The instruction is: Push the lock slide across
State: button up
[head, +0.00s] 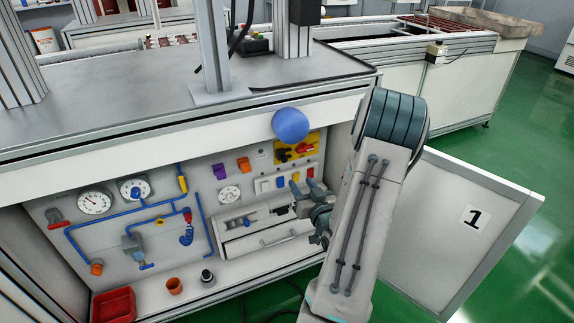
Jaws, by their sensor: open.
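A grey latch fitting (240,222), which looks like the lock slide, sits along the top of a light grey drawer-like box (240,246) low in the open cabinet. The fitting is small, so I cannot tell its exact position along its track. My gripper (303,190) is open, at the right end of that box and in front of the panel, with its dark fingers pointing up and left. It hides the right end of the box and fitting. I cannot tell whether it touches either of them.
A cabinet door marked 1 (440,226) stands open at right. Gauges (94,202), blue pipes (105,254), a yellow switch plate (284,150) and coloured switches crowd the panel. A red bin (113,304), orange cup (174,286) and blue ball-shaped knob (290,124) are nearby.

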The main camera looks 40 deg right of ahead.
aim_at(285, 160)
jog(key=b+x, duration=0.2)
jog(key=x, duration=1)
jog(key=shift+s, duration=0.1)
